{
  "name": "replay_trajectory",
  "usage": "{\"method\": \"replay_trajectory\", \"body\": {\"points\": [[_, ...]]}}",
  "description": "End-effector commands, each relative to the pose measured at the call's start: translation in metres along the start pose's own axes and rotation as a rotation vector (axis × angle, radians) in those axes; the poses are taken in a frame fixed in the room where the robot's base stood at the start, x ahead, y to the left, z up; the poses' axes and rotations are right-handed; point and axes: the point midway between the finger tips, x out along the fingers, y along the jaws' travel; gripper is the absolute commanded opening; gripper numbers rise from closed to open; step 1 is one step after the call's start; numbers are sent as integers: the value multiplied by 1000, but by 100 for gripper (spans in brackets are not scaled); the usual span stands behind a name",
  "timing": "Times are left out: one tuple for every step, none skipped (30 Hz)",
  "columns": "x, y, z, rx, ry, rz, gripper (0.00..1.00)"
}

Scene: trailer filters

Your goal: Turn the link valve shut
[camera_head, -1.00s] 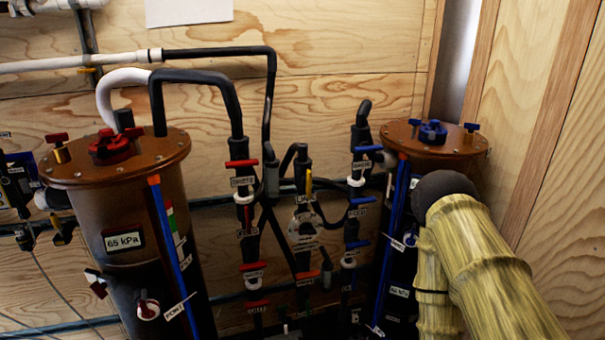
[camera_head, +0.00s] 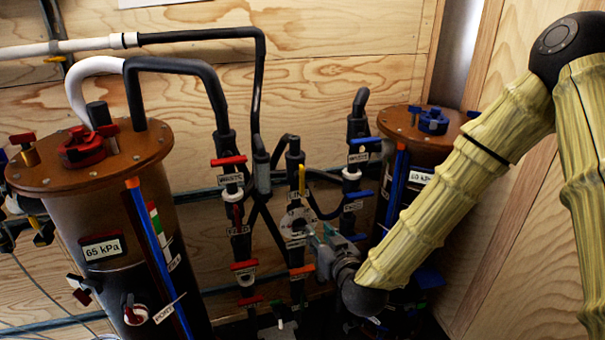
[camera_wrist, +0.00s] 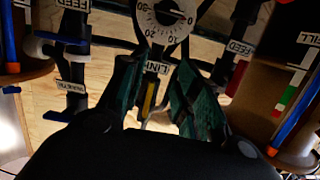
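The link valve has a yellow lever (camera_head: 302,181) that stands upright along its dark pipe, above a round white gauge (camera_head: 296,222), in the head view. In the wrist view, which is turned over, the yellow lever (camera_wrist: 150,96) shows beside the LINK label (camera_wrist: 155,67), and the gauge (camera_wrist: 165,17) is at the top. My gripper (camera_head: 317,236) is in front of the pipe, beside and a little below the gauge. In the wrist view my gripper (camera_wrist: 154,66) is open, and the lever appears between its two green fingers. Contact cannot be told.
Pipes with red-handled valves (camera_head: 229,161) stand left of the link pipe, and blue-handled valves (camera_head: 365,141) stand right. A brown tank marked 65 kPa (camera_head: 88,205) is at left, another tank (camera_head: 425,140) at right. An orange handle (camera_head: 302,270) is below the gauge.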

Motion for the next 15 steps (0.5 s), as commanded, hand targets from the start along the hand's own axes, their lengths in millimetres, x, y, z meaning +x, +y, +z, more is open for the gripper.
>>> {"method": "replay_trajectory", "body": {"points": [[3, -2, -32, -11, 65, 4, 32], [4, -3, -47, -17, 97, 7, 32], [5, -4, -64, -25, 132, 9, 32], [5, -5, -74, -30, 155, 11, 32], [5, -6, -83, -33, 173, 12, 32], [5, -6, -91, -37, 192, 14, 32], [6, -7, -96, -39, 202, 16, 32], [6, -7, -100, -41, 210, 17, 32], [7, -7, -104, -42, 217, 17, 32], [9, -8, -105, -43, 219, 18, 32], [11, -8, -106, -43, 220, 18, 32], [14, -8, -107, -43, 220, 18, 32], [18, -7, -108, -43, 220, 18, 32], [21, -7, -109, -43, 219, 18, 32], [26, -7, -110, -43, 219, 18, 32]]}}
